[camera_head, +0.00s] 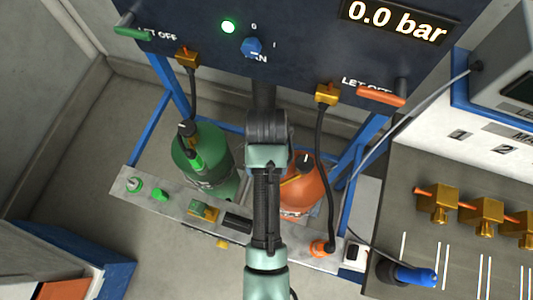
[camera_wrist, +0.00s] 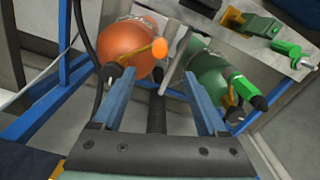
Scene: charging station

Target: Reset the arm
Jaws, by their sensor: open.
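My arm (camera_head: 266,205) reaches up from the bottom middle of the head view, in front of the blue-framed stand. Its far end lies just below the dark control panel (camera_head: 310,45), and my gripper's fingers cannot be made out there. In the wrist view my gripper (camera_wrist: 158,75) is open, with two blue fingers wide apart and nothing held between them. An orange bottle (camera_wrist: 130,48) is beyond the left finger and a green bottle (camera_wrist: 212,75) beyond the right one. I cannot tell whether the fingers touch either bottle.
The green bottle (camera_head: 204,158) and orange bottle (camera_head: 303,190) stand behind a grey ledge (camera_head: 170,205) with fittings. Black hoses hang from the panel. A right-hand bench (camera_head: 420,160) carries brass fittings and a blue-handled tool (camera_head: 412,275). Open floor (camera_head: 90,190) lies left.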

